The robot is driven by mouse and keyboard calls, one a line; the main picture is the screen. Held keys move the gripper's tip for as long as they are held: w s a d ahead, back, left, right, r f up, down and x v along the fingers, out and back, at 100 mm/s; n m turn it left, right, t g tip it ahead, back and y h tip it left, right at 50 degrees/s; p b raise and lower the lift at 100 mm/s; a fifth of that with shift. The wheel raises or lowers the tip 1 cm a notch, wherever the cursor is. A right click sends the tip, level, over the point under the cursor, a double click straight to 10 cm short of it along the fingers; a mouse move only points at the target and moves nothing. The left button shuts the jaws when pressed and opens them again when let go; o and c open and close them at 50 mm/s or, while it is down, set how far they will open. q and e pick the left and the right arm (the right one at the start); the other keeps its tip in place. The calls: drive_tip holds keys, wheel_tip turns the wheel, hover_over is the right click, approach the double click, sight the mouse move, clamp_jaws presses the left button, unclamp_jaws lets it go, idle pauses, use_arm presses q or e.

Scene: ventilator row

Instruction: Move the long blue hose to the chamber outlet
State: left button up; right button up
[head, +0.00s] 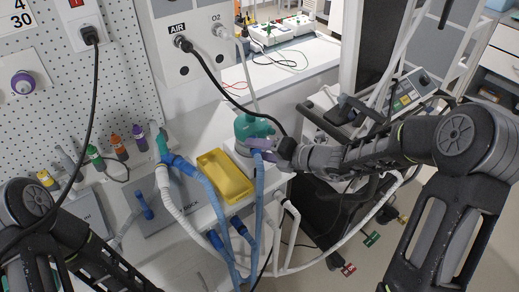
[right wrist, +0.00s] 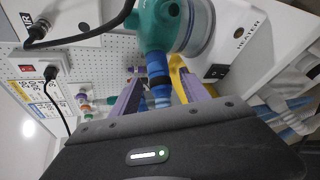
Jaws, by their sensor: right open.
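The teal chamber (head: 254,127) stands on a white unit in the middle of the head view. It fills the top of the right wrist view (right wrist: 162,25). A blue hose (head: 259,190) hangs down from the chamber's front. In the right wrist view its blue cuff (right wrist: 158,72) meets the chamber's teal port in line with it; I cannot tell how deeply it is seated. My right gripper (head: 262,144) is open at the chamber, its purple fingers on either side of the cuff (right wrist: 160,92). My left arm shows at lower left, but its gripper is out of view.
A yellow tray (head: 225,176) lies just left of the chamber. Another blue hose (head: 206,188) and white hoses (head: 172,198) hang close by. A black cable (head: 222,88) crosses above the chamber. A trolley with a monitor (head: 405,98) stands right.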

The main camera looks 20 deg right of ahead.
drive_tip(key=v, duration=0.7)
drive_tip(key=shift+s+d, duration=0.15)
drive_tip(key=shift+s, duration=0.05)
drive_tip(key=shift+r, duration=0.1)
drive_tip(key=s+d+f+n+g+h, duration=0.1)
drive_tip(key=s+f+n+g+h, duration=0.4)
drive_tip(key=f+n, duration=0.65)
drive_tip(key=s+d+f+n+g+h, duration=0.1)
drive_tip(key=s+f+n+g, duration=0.1)
drive_tip(key=s+f+n, duration=0.75)
drive_tip(key=s+a+f+n+g+y+b, duration=0.1)
drive_tip(key=s+a+f+n+g+b, duration=0.1)
drive_tip(key=s+a+f+n, duration=1)
drive_tip(key=a+f+n+g, duration=0.1)
drive_tip(key=a+n, duration=0.2)
drive_tip(key=n, duration=0.3)
drive_tip(key=shift+f+n, duration=0.3)
drive_tip(key=shift+n, duration=0.1)
